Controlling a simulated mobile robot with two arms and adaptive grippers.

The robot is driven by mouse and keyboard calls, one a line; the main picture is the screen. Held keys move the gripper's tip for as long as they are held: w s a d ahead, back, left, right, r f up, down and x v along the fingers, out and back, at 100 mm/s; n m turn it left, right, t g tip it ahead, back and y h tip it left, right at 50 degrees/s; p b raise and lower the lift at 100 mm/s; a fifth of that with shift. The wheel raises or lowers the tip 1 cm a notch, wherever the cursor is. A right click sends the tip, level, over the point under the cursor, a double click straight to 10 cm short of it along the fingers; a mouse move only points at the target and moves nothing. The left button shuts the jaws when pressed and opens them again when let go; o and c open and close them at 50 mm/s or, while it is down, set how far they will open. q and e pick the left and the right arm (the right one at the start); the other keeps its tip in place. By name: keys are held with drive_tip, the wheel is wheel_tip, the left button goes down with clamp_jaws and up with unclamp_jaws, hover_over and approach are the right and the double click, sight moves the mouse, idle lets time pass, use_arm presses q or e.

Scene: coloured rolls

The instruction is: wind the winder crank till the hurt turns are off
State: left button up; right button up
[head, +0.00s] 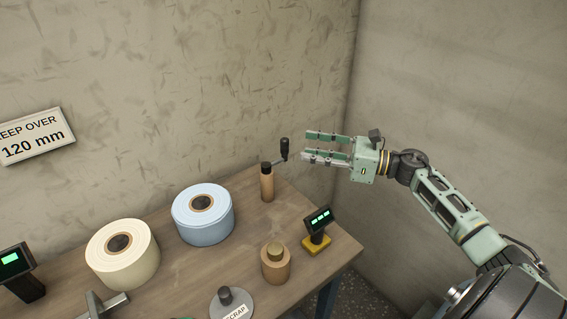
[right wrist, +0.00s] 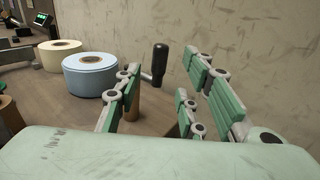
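The winder is a brown post (head: 267,184) with a dark top near the wall. Its crank has an upright black handle (head: 284,148), reaching out to the right. My right gripper (head: 308,145) is open and empty, its fingers pointing left just right of the handle. In the right wrist view the handle (right wrist: 160,62) shows in the gap between the spread fingers, apart from them and beyond the tips. A blue roll (head: 203,218) and a cream roll (head: 122,256) lie on the table. I cannot make out hurt turns. My left gripper is not seen clearly in any view.
A brown roll core (head: 275,266) stands near the front, beside a small display on a yellow base (head: 317,245). A round plate labelled SCRAP (head: 236,304) lies at the front. Another display (head: 14,262) is at left. A wall sign reads 120 mm (head: 35,136).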

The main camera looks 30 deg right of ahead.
sight(284, 156)
drive_tip(key=p+x, duration=0.2)
drive_tip(key=x, duration=0.6)
drive_tip(key=shift+f+p, duration=0.15)
drive_tip(key=shift+p, duration=0.15)
drive_tip(key=shift+s, duration=0.1)
drive_tip(key=shift+c, duration=0.5)
clamp_jaws()
